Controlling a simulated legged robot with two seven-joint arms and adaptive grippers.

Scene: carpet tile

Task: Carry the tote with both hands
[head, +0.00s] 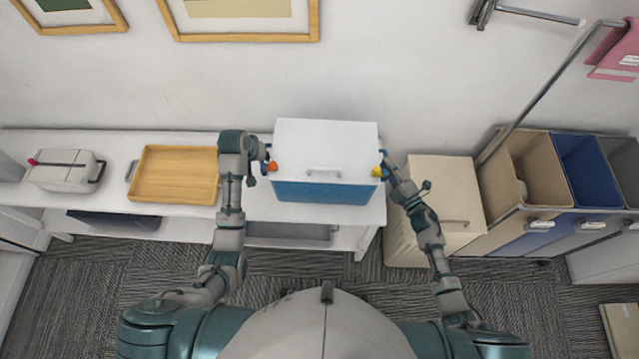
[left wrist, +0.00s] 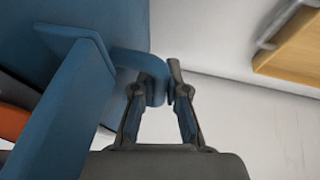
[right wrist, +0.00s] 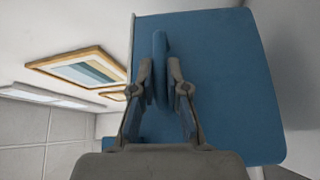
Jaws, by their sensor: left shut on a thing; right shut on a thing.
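The tote (head: 325,191) is a blue box with a white top. In the head view it is at the right end of the white bench against the wall; I cannot tell whether it touches the bench. My left gripper (head: 266,164) is at its left side, shut on a blue handle (left wrist: 150,75) in the left wrist view. My right gripper (head: 386,174) is at its right side, shut on the other blue handle (right wrist: 160,60), which stands between the fingers in the right wrist view. An orange part (head: 272,167) and a yellow part (head: 377,171) show by the handles.
A wooden tray (head: 175,174) and a grey-white case (head: 66,170) stand on the bench (head: 115,145) to the left. A beige cabinet (head: 446,190) and sorting bins (head: 583,165) stand to the right. Carpet (head: 95,275) lies open in front of the bench.

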